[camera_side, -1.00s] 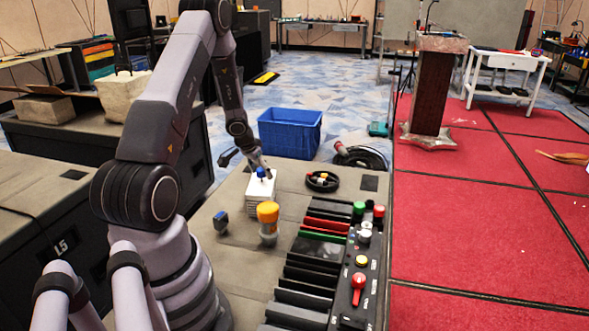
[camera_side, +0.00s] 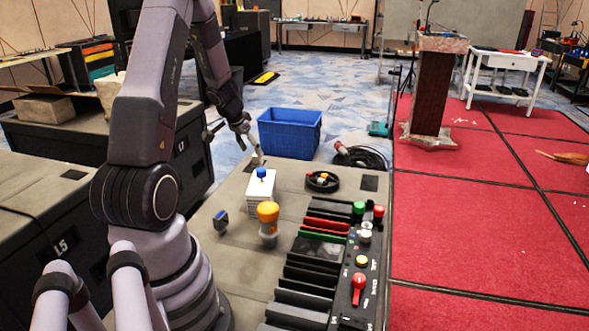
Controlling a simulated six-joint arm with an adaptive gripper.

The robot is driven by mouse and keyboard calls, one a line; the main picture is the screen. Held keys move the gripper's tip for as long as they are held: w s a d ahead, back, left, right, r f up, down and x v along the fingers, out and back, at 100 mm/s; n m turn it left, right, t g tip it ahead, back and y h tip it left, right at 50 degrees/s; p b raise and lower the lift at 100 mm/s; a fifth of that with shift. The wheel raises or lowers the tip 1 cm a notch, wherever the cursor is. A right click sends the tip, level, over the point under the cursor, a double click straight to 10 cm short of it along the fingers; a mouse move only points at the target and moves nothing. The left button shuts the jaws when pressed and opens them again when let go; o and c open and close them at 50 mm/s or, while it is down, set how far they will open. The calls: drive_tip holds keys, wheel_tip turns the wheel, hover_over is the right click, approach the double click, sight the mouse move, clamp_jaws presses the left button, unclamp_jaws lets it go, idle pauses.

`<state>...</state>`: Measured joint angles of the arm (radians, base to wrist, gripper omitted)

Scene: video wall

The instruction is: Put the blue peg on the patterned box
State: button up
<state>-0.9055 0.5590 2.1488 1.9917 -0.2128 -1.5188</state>
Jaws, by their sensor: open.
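The blue peg (camera_side: 262,172) stands on top of the white patterned box (camera_side: 261,194), near the far left part of the table. My gripper (camera_side: 258,158) is open and just above and behind the peg, apart from it as far as I can tell. The fingertips are small in this view. The side of the box facing the camera is visible, with faint lines on it.
A black round tray (camera_side: 322,181) is at right. Dark slotted racks and a button panel (camera_side: 361,262) fill the right side. A blue bin (camera_side: 290,133) stands beyond the table.

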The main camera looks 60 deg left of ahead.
drive_tip(key=w+d+r+t+y, duration=0.1)
drive_tip(key=d+r+y, duration=0.25)
drive_tip(key=r, duration=0.75)
drive_tip(key=w+d+r+t+y, duration=0.15)
drive_tip(key=d+r, duration=0.35)
drive_tip(key=r, duration=0.5)
drive_tip(key=s+d+m+h, duration=0.2)
drive_tip(key=s+d+h, duration=0.1)
drive_tip(key=s+d, duration=0.5)
drive_tip(key=s+d+r+m+g+h, duration=0.1)
drive_tip(key=s+d+m+h, duration=0.1)
drive_tip(key=s+d, duration=0.6)
drive_tip(key=d+h, duration=0.1)
drive_tip(key=d, duration=0.5)
drive_tip(key=shift+s+d+r+h, duration=0.25)
drive_tip(key=shift+s+d+h, duration=0.1)
drive_tip(key=shift+d+h, duration=0.05)
